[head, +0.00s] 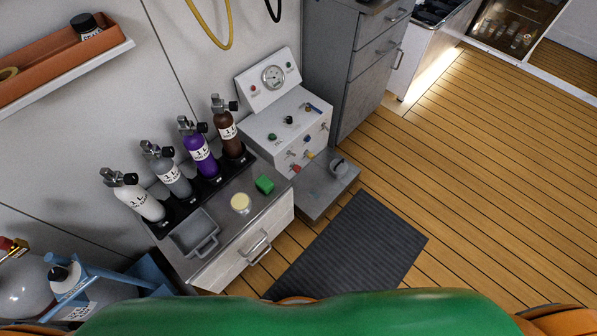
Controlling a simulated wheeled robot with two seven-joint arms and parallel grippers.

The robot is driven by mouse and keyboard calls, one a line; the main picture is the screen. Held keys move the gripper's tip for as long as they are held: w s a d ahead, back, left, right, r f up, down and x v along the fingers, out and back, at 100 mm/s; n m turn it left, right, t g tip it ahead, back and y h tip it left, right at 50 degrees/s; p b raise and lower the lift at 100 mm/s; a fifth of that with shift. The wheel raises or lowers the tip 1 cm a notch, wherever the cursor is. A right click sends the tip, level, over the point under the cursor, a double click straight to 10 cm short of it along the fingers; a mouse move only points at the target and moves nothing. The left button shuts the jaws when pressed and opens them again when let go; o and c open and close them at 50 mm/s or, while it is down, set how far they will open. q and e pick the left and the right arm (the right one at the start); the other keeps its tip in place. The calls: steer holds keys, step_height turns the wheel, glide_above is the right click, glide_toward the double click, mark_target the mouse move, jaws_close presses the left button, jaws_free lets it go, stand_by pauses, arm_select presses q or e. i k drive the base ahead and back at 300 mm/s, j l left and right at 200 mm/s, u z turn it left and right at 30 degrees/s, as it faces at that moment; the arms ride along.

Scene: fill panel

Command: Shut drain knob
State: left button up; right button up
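The white fill panel (290,125) stands against the wall at the picture's middle, with a round gauge (273,77) on its raised back plate. Its top carries a green knob (271,137), a black knob (289,120) and a small blue-handled part (313,108). Its front face has several small metal fittings, with a red one (296,168) and a yellow one (310,154) low down. The labels are too small to read, so I cannot tell which knob is the drain knob or its setting. Neither of my grippers is in view.
Several gas cylinders (200,150) stand in a black rack on the cabinet at left, near a grey tray (194,233), a pale-lidded jar (240,203) and a green block (264,184). A low grey platform (322,190) juts out before the panel. A dark mat (350,245) lies on open wooden floor.

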mark_target(296, 168)
steer(key=i+l+u, duration=0.15)
steer(key=l, duration=0.25)
steer(key=i+l+u, duration=0.15)
steer(key=i+l, duration=0.15)
steer(key=i+l+u, duration=0.15)
steer(key=l, duration=0.4)
steer(key=i+l+u, duration=0.15)
steer(key=l, duration=0.35)
steer(key=i+l+u, duration=0.15)
steer(key=l, duration=0.3)
steer(key=i+l+u, duration=0.15)
steer(key=l, duration=0.35)
steer(key=l+u, duration=0.15)
steer(key=l, duration=0.35)
steer(key=i, duration=0.05)
